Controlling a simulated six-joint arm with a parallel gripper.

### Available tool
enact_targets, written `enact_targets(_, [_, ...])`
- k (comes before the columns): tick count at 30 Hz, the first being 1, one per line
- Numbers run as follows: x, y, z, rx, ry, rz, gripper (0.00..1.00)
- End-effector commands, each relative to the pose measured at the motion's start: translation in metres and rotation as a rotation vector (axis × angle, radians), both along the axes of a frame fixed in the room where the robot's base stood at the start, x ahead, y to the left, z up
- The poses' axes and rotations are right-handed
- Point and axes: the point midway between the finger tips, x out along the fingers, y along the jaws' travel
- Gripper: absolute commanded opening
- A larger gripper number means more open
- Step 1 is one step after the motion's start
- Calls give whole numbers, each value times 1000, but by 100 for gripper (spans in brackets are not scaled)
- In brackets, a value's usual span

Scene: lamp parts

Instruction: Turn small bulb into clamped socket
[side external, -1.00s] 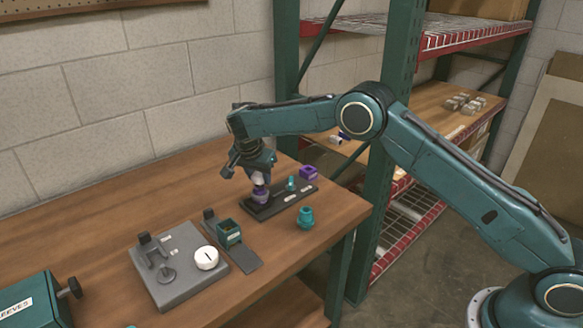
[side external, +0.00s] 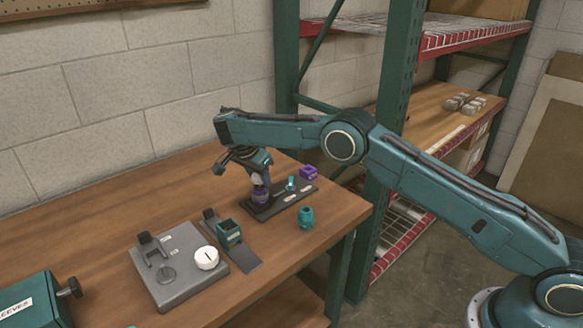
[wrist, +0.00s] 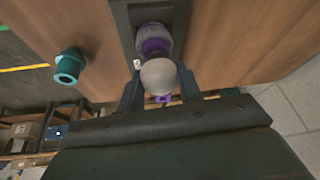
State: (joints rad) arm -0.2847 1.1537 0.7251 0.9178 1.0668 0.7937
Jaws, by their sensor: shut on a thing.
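The small bulb (wrist: 159,76) is a pale, round globe. In the wrist view it lies between the two dark fingers of my gripper (wrist: 159,90), which is shut on it. In the side view my gripper (side external: 258,172) points down at the dark bar, with the bulb (side external: 260,180) partly hidden by the fingers. Directly below the bulb is a purple and grey round socket (side external: 261,195) on the bar; it also shows in the wrist view (wrist: 153,42). Bulb and socket are in line and look touching. How deep the bulb sits is hidden.
The dark bar (side external: 286,203) also carries a small teal part (side external: 291,184) and a purple block (side external: 308,172). A loose teal socket (side external: 306,218) stands in front. Bare tabletop lies behind.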

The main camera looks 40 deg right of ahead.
Motion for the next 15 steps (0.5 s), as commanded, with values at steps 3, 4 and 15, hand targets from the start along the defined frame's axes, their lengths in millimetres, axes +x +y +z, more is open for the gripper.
enact_targets(3, [-3,-3,-5,-2,15,-11,19])
enact_targets(4, [-3,-3,-5,-2,15,-11,19])
enact_targets(15, [-2,-1,-2,-2,8,-4,52])
